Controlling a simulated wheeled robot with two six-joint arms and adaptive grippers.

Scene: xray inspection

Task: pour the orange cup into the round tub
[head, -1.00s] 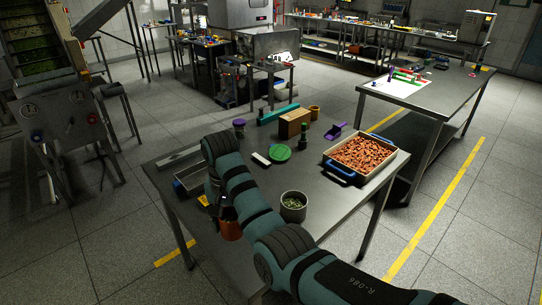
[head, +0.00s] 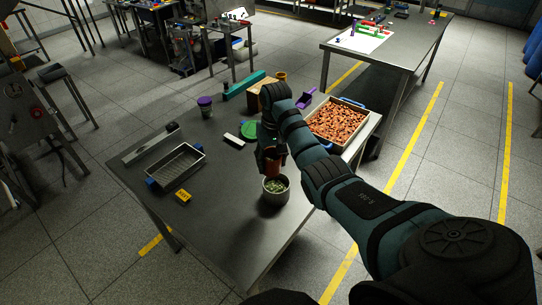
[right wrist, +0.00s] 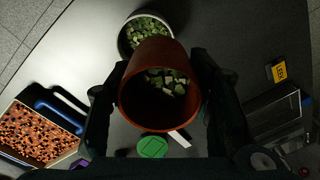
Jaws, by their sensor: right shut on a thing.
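My right gripper (right wrist: 160,95) is shut around the orange cup (right wrist: 135,100), with one finger on each side. The cup's mouth faces the wrist camera, and green pieces (right wrist: 168,80) lie inside it. In the head view the cup (head: 268,163) is at the back-left rim of the round tub (head: 275,197), partly hidden by my right gripper (head: 270,150). The grey tub holds green pieces and also shows just beyond the cup in the right wrist view (right wrist: 124,45). I cannot tell whether cup and tub touch. My left gripper is not in view.
A tray of orange-brown pieces (head: 368,113) stands to the right. An empty metal tray (head: 176,166) and a yellow label block (head: 183,196) are at left. A green lid (head: 249,129), purple jar (head: 205,106) and purple scoop (head: 306,97) lie behind.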

